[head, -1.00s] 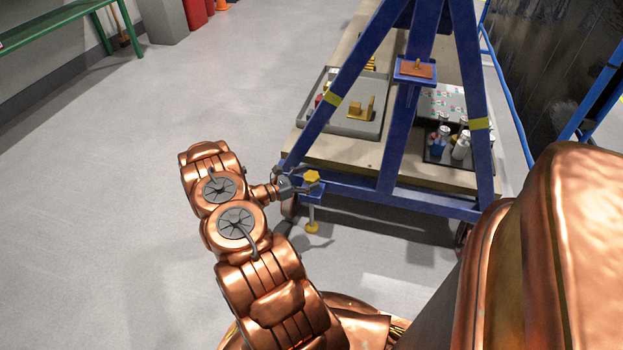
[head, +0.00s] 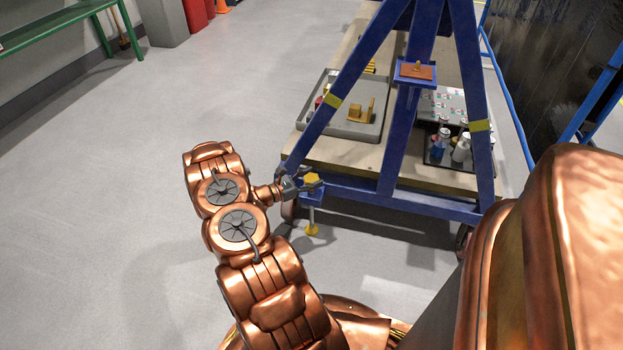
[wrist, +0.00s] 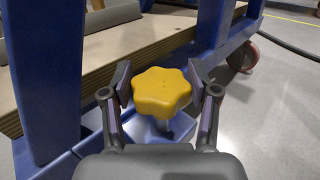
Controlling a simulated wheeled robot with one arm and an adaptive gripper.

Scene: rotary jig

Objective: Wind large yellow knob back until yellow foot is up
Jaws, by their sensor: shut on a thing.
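The large yellow knob (head: 312,179) sits on top of a blue bracket at the near left corner of the blue frame. It also shows in the wrist view (wrist: 162,92), lobed, on a pale stem. My gripper (head: 316,181) has a finger on either side of it and is shut on it; the wrist view shows the dark pads (wrist: 160,80) at its left and right. The yellow foot (head: 311,230) hangs below the bracket on a thin rod, low by the floor. Whether it touches the floor I cannot tell. The foot is hidden in the wrist view.
The blue frame (head: 350,78) stands over a wooden deck (head: 342,152) holding a grey tray (head: 350,126) and a dark tray of bottles (head: 437,160). A red caster (wrist: 243,57) is to the right in the wrist view. The floor left of my arm is clear.

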